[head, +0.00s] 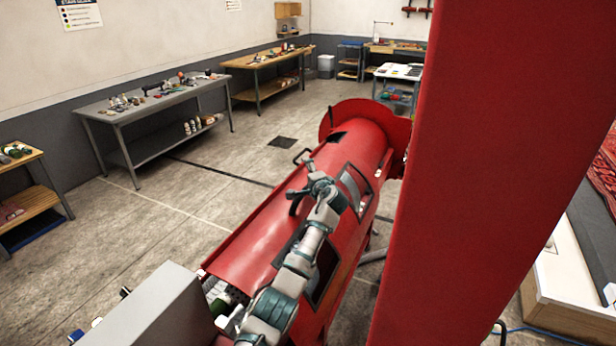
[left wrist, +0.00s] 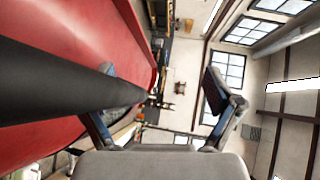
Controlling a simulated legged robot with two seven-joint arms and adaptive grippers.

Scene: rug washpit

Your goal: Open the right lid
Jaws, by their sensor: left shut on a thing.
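A long red cylindrical machine (head: 265,225) runs away from me, with curved red lid surfaces along its top. My left gripper (head: 313,189) is over the machine's middle, at a second black handle (head: 295,204). In the left wrist view, a thick black bar (left wrist: 60,98) runs in beside the red curved surface (left wrist: 75,35) and reaches the left finger; the gripper is shut on this handle. I cannot tell which lid it belongs to, and no lid is clearly raised. My right gripper is not in view.
A tall red panel (head: 465,170) blocks much of the right side. Dark window openings (head: 325,270) sit in the machine's side. A grey box (head: 150,310) stands at the lower left. A grey workbench (head: 150,95) lies beyond open floor (head: 190,220).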

